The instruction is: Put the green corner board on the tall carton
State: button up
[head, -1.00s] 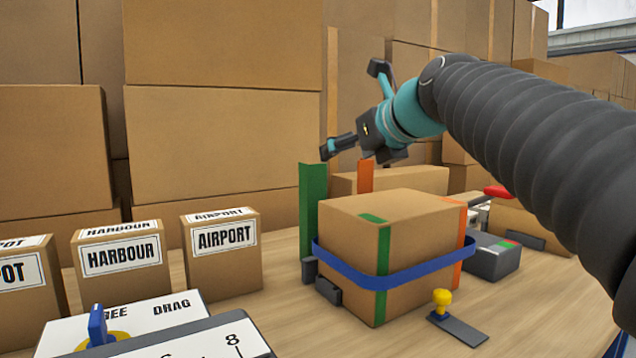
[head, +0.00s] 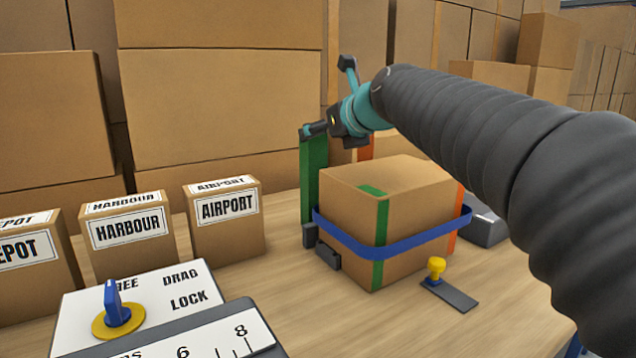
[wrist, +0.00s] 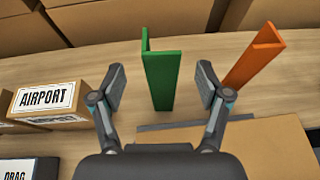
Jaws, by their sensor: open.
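The green corner board (head: 314,178) stands upright at the back left of the carton (head: 415,212) with the blue band. In the wrist view the green corner board (wrist: 162,78) shows its folded shape between my two open fingers, apart from both. My gripper (head: 326,128) is near the board's top in the head view; the wrist view shows my gripper (wrist: 160,92) open and empty. The carton carries a green stripe on its near corner and an orange one at the right. An orange corner board (wrist: 252,55) stands right of my right finger.
The small AIRPORT (head: 226,210) and HARBOUR (head: 128,230) cartons stand left. A panel with a blue knob (head: 116,304) is at the front left. A yellow-knobbed clamp (head: 437,268) lies before the banded carton. Large cartons (head: 220,100) are stacked behind.

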aim_at(318, 137)
jog(key=x, duration=0.5)
jog(key=shift+w+d+f, duration=0.1)
grip_shut()
